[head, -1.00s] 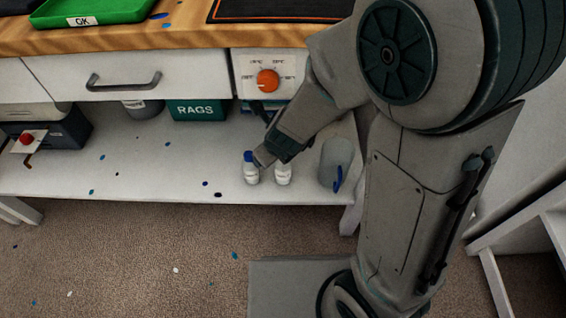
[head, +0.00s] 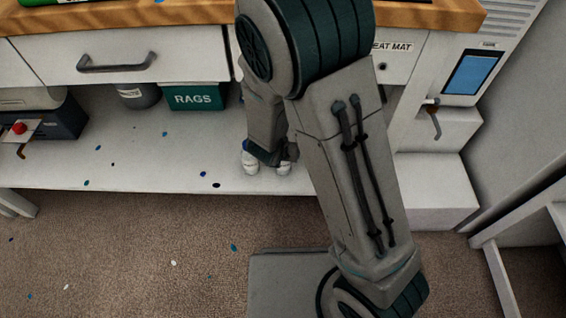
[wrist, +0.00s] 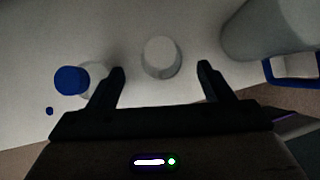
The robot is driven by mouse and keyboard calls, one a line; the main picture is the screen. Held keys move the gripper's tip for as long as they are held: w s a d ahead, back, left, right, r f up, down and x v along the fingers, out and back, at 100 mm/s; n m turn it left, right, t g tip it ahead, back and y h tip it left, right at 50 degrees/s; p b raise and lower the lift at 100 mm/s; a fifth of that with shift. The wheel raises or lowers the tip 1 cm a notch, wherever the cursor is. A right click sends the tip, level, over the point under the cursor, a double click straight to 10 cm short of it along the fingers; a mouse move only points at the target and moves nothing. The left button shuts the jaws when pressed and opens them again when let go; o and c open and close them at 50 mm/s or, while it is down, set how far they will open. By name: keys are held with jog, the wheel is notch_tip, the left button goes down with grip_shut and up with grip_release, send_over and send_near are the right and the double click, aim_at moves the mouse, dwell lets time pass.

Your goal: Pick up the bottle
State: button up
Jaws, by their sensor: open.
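Two small bottles stand upright on the white lower shelf (head: 130,165). One has a blue cap and shows at the left in the wrist view (wrist: 72,80) and partly in the head view (head: 249,163). The other has a white top; it shows in the wrist view (wrist: 160,57) and its lower part shows in the head view (head: 284,168). My gripper (wrist: 162,69) is open and empty, with the white-topped bottle lined up between its fingertips. The blue-capped bottle is outside the left finger. In the head view my arm hides most of the gripper.
A grey jug (wrist: 268,28) with a blue handle stands to the right in the wrist view. A green RAGS box (head: 194,98) and a grey bin (head: 139,95) stand behind on the shelf. A drawer (head: 115,62) and worktop overhang it. The shelf's left middle is clear except for coloured spots.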

jog(key=shift+b+x, duration=1.8)
jog(key=shift+x, duration=1.3)
jog(key=shift+s+d, duration=0.1)
jog(key=shift+s, duration=0.1)
jog(key=c, duration=1.2)
